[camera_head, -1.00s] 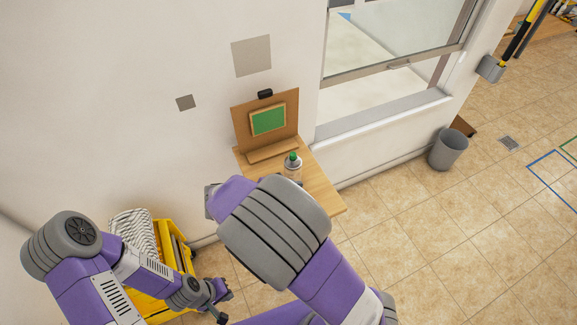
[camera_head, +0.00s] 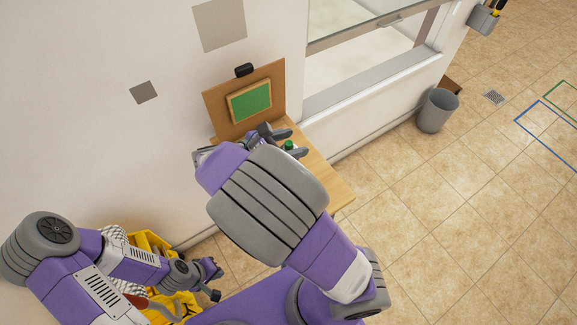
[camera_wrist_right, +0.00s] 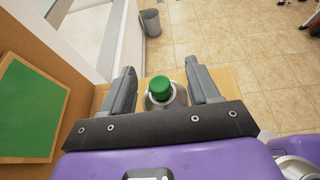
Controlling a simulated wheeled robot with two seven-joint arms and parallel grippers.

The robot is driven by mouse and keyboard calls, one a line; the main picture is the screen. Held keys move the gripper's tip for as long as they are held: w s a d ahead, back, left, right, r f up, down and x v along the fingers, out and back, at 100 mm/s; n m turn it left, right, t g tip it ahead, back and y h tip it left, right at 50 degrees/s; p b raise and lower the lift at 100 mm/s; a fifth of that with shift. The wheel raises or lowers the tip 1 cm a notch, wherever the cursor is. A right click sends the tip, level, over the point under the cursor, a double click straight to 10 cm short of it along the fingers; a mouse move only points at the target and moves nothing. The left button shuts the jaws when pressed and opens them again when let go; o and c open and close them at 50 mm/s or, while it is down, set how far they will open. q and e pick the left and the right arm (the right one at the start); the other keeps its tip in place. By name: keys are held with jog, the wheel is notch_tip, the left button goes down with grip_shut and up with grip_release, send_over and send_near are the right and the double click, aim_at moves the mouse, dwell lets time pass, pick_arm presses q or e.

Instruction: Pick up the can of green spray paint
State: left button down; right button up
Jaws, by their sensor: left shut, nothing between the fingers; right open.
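The spray can, with a green cap and a pale body, stands on a small wooden table (camera_head: 325,177). In the head view only its green cap (camera_head: 289,145) shows clearly; my right arm and gripper hide most of the rest. In the right wrist view the can (camera_wrist_right: 160,90) sits between the two fingers of my right gripper (camera_wrist_right: 162,76), with a gap on each side. My right gripper is open and also shows in the head view (camera_head: 287,142). My left gripper (camera_head: 215,282) is shut and empty, low by the yellow mop bucket.
A brown board with a green panel (camera_head: 250,102) stands at the back of the table against the wall. The yellow mop bucket (camera_head: 150,242) is at lower left. A grey bin (camera_head: 437,110) stands on the open tiled floor at right, below the window.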

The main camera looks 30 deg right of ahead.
jog(key=shift+d+f, duration=0.25)
jog(key=shift+d, duration=0.45)
grip_shut()
